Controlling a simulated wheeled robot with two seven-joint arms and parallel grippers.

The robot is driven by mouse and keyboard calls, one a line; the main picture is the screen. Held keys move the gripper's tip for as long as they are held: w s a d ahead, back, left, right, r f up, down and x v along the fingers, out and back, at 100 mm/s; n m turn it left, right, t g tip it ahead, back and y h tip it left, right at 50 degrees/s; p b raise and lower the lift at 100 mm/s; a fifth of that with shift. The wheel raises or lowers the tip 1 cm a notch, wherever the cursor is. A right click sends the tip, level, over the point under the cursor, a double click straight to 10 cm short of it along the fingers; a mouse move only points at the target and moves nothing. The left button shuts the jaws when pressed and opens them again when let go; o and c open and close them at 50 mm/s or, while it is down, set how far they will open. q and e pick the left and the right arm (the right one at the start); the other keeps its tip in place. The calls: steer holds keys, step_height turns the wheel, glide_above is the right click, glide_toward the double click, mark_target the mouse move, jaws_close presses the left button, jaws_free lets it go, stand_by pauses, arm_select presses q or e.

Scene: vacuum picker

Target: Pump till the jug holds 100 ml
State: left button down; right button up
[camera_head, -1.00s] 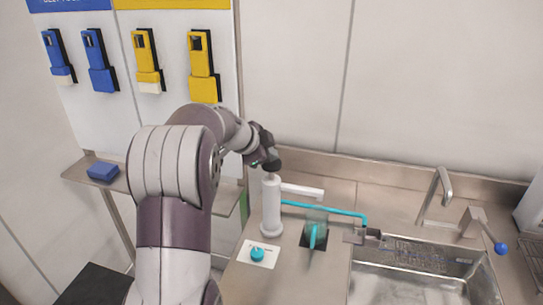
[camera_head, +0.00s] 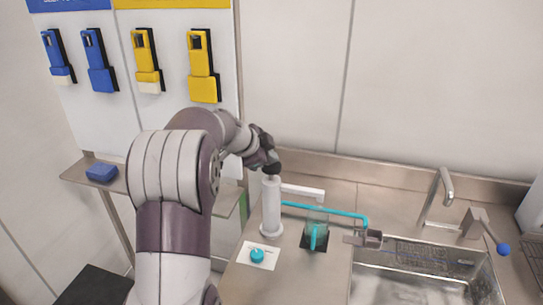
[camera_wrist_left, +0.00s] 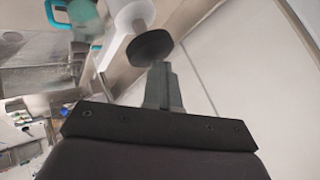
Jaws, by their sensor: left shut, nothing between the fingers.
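A white upright pump (camera_head: 271,208) stands on the steel counter, with a white spout arm reaching right from its top. My left gripper (camera_head: 271,172) is shut and empty at the top of the pump. In the left wrist view the shut fingers (camera_wrist_left: 158,85) point at the pump's dark round knob (camera_wrist_left: 152,47); whether they touch it I cannot tell. A clear jug (camera_head: 316,228) with a teal handle stands on a dark square right of the pump. Its liquid level is too small to read. My right gripper is not in view.
A card with a teal dial (camera_head: 257,255) lies in front of the pump. A tap (camera_head: 437,200) and blue-knobbed lever (camera_head: 503,249) stand at the right.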

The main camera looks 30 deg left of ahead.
arm_select(q)
steer(key=shift+f+b, duration=0.4)
steer(key=shift+f, duration=0.1)
stand_by(0.5)
steer(key=shift+r+p, duration=1.2)
steer(key=shift+r, duration=1.4)
step_height(320, 180, up, 5)
steer(key=shift+p, duration=1.25)
